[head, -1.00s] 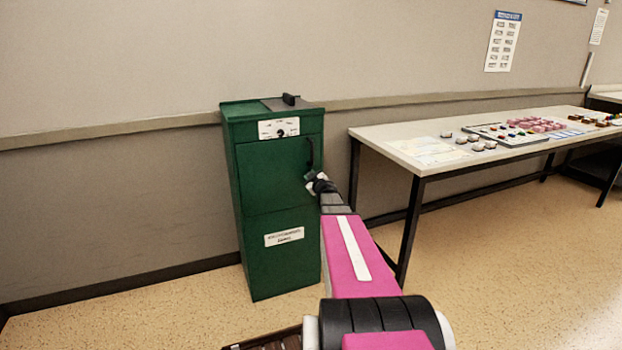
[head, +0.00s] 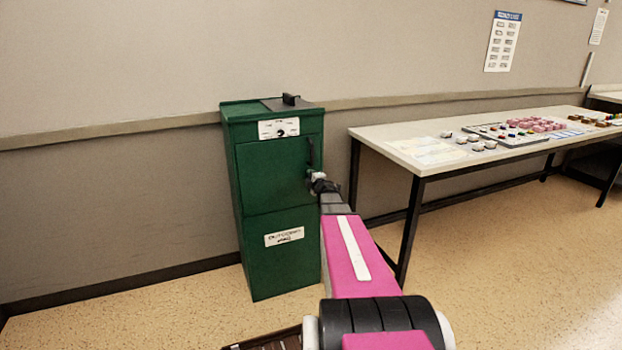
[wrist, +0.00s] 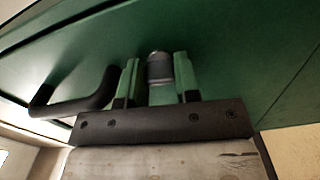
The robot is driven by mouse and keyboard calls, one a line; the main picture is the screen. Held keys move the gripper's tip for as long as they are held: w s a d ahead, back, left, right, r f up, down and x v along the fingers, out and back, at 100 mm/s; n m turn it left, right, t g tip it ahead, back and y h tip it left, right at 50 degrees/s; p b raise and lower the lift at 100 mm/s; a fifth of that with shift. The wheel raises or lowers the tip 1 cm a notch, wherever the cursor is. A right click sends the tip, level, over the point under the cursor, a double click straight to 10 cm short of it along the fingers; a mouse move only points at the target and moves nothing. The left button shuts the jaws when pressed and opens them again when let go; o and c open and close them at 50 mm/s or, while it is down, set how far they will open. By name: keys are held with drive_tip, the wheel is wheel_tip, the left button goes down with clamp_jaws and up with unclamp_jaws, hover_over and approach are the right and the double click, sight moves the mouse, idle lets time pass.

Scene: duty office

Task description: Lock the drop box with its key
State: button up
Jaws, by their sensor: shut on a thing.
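The green drop box (head: 270,180) stands against the wall, its upper door flush with the front. Its black handle (head: 310,152) is at the door's right edge, and also shows at the left in the wrist view (wrist: 85,105). My gripper (head: 318,176) is at the door's right side, just below the handle. In the wrist view its fingers (wrist: 157,80) are shut on a short dark grey cylindrical piece at the green door, apparently the key (wrist: 160,68). Its far end and the keyhole cannot be made out.
A white plate with a dark knob (head: 280,128) is above the door, and a white label (head: 284,237) is below it. A long table (head: 400,152) with papers and small items stands close on the right. The floor left of the box is clear.

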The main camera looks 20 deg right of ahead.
drive_tip(key=shift+n, duration=0.5)
drive_tip(key=o, duration=0.9)
drive_tip(key=s, duration=1)
drive_tip(key=shift+s+d, duration=0.2)
drive_tip(key=shift+s, duration=0.2)
